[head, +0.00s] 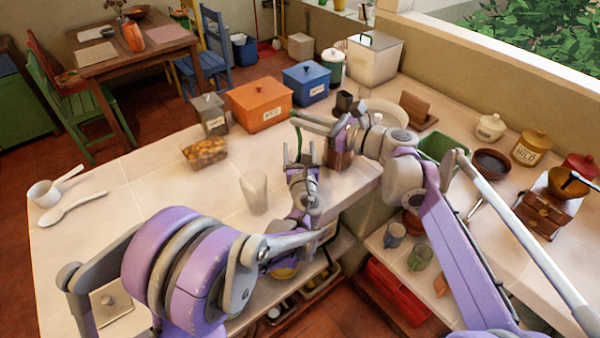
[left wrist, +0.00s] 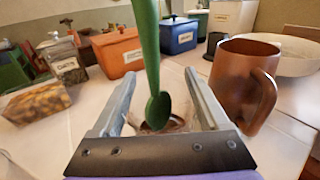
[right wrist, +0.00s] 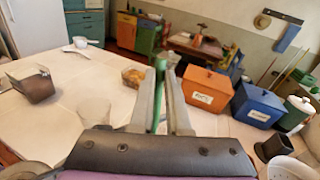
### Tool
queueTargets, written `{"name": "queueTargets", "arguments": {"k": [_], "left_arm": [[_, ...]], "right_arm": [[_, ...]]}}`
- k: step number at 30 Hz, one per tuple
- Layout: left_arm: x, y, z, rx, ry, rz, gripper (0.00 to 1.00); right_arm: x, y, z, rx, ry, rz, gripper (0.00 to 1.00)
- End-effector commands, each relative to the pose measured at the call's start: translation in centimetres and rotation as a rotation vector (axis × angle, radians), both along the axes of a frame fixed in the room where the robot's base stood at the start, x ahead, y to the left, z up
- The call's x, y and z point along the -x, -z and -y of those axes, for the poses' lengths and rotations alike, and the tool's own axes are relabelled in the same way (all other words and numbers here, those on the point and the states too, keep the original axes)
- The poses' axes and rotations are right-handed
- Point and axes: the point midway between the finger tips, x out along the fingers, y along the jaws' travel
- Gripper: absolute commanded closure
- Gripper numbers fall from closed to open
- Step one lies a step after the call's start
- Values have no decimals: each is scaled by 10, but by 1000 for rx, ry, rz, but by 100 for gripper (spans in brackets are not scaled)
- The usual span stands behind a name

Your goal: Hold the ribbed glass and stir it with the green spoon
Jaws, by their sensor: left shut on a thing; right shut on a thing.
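My left gripper (head: 300,158) is low over the counter. In the left wrist view its fingers stand apart around a clear glass (left wrist: 166,124), mostly hidden, with a brownish round shape at its rim. I cannot make out ribs. The green spoon (left wrist: 147,50) hangs bowl down between the fingers, over the glass; whether the bowl is inside I cannot tell. My right gripper (right wrist: 160,88) is shut on the spoon, whose green handle (right wrist: 158,85) shows between the fingers. In the head view the spoon (head: 299,140) shows beside the right gripper, above the left one.
A copper mug (left wrist: 243,80) stands close right of the left gripper. Another clear glass (head: 255,190) stands left of it. A container of brown food (head: 204,153), an orange box (head: 260,103) and a blue box (head: 306,83) stand behind.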

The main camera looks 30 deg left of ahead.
Motion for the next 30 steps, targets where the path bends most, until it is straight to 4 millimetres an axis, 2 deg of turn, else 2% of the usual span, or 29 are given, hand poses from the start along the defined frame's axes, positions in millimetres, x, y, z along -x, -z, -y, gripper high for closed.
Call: {"name": "queueTargets", "arguments": {"k": [16,30], "left_arm": [[0,0,0,0,0,0,100],[0,0,0,0,0,0,100]], "right_arm": [[5,-43,-2,0,-1,0,100],[6,-49,-2,0,0,0,100]]}}
